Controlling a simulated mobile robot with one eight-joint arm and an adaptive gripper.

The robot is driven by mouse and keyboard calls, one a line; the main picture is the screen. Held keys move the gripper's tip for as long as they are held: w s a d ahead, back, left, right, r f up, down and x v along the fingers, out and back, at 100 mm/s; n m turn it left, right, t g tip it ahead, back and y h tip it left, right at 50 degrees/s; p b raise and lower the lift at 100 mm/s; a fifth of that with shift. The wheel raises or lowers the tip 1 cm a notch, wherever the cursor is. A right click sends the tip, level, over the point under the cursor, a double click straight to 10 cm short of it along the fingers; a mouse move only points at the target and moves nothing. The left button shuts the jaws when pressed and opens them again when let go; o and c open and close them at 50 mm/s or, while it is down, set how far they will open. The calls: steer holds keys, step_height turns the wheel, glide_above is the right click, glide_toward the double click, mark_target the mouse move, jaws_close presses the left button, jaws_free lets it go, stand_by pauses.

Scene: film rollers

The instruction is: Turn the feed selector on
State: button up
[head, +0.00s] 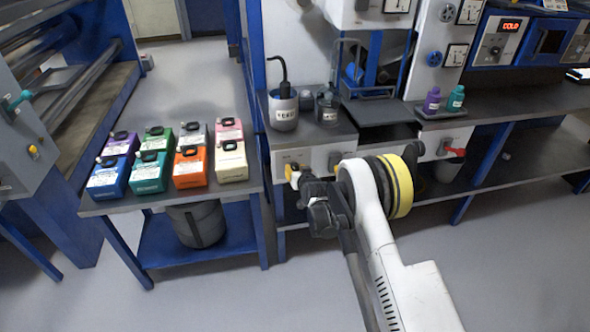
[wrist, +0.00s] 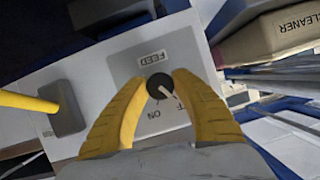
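The feed selector is a round dark knob (wrist: 158,87) with a pale pointer, on a grey plate (wrist: 128,62) in the wrist view. The pointer slants to the lower right, towards letters partly hidden by the right finger. My gripper (wrist: 160,81) has its yellow fingertips close in on both sides of the knob, with no clear gap. In the head view my gripper (head: 293,172) is at the white panel below the bench, and it and my arm hide the knob.
A dark block with a yellow bar (wrist: 65,108) stands left of the plate. A CLEANER box (wrist: 265,40) is at upper right. In the head view, several coloured jugs (head: 165,160) stand on the left table. A red knob (head: 455,152) is on the panel further right.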

stand_by(0.4)
steer(key=m+y, duration=0.2)
steer(key=m, duration=0.1)
steer(key=shift+w+m+y, duration=0.1)
steer(key=shift+m+y, duration=0.2)
steer(key=shift+m, duration=0.1)
steer(key=m+y, duration=0.1)
steer(key=m, duration=0.1)
steer(key=m+y, duration=0.1)
steer(key=m, duration=0.1)
steer(key=shift+m+y, duration=0.3)
steer(key=shift+m, duration=0.1)
stand_by(0.3)
steer(key=o, duration=1.2)
steer(key=v, duration=1.2)
steer(key=shift+f, duration=0.2)
